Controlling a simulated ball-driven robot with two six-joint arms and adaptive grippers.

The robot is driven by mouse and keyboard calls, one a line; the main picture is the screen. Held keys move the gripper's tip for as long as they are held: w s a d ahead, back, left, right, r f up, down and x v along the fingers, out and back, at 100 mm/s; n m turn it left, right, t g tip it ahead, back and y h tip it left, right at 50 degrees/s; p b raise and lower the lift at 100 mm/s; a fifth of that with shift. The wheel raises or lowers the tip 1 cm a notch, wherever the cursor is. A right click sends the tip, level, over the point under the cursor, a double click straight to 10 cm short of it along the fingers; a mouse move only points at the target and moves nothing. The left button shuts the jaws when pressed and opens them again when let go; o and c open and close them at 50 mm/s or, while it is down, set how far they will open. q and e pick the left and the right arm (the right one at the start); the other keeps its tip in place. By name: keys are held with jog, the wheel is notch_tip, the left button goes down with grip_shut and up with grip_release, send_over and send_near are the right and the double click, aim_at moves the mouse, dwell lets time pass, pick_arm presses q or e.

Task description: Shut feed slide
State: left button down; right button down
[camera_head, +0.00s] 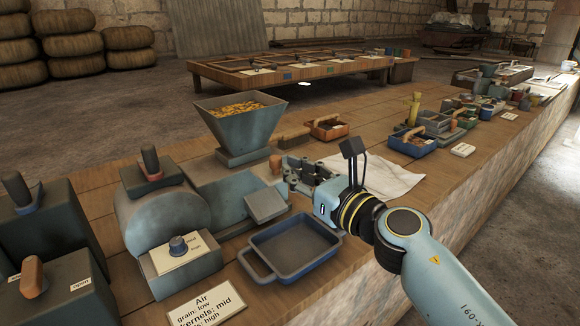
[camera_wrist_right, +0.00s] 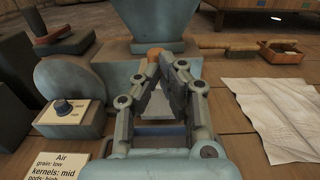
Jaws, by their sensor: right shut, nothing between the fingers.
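The hopper (camera_head: 238,128), a blue-grey funnel filled with yellow grain, stands on the machine body (camera_head: 222,190). A rounded orange-brown knob (camera_head: 276,163) shows just below and right of the hopper; it looks like the handle of the feed slide. The slide plate itself cannot be made out. My right gripper (camera_head: 290,170) is shut and empty, with its fingertips close to the knob. In the right wrist view the knob (camera_wrist_right: 153,54) shows just beyond the fingertips (camera_wrist_right: 166,66), partly hidden by them. I cannot tell whether they touch it. My left gripper is out of view.
A blue tray (camera_head: 258,236) sits below the machine's chute (camera_head: 266,205). A dial box (camera_head: 180,252) and an air-setting card (camera_head: 205,306) are at the front. A white cloth (camera_head: 385,177) lies behind my right arm. A brush (camera_head: 293,138) and small trays lie further back.

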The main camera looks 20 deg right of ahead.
aim_at(281, 162)
jog(key=shift+w+a, duration=0.25)
jog(key=shift+w, duration=0.45)
jog(key=x, duration=0.4)
jog(key=shift+r, duration=0.1)
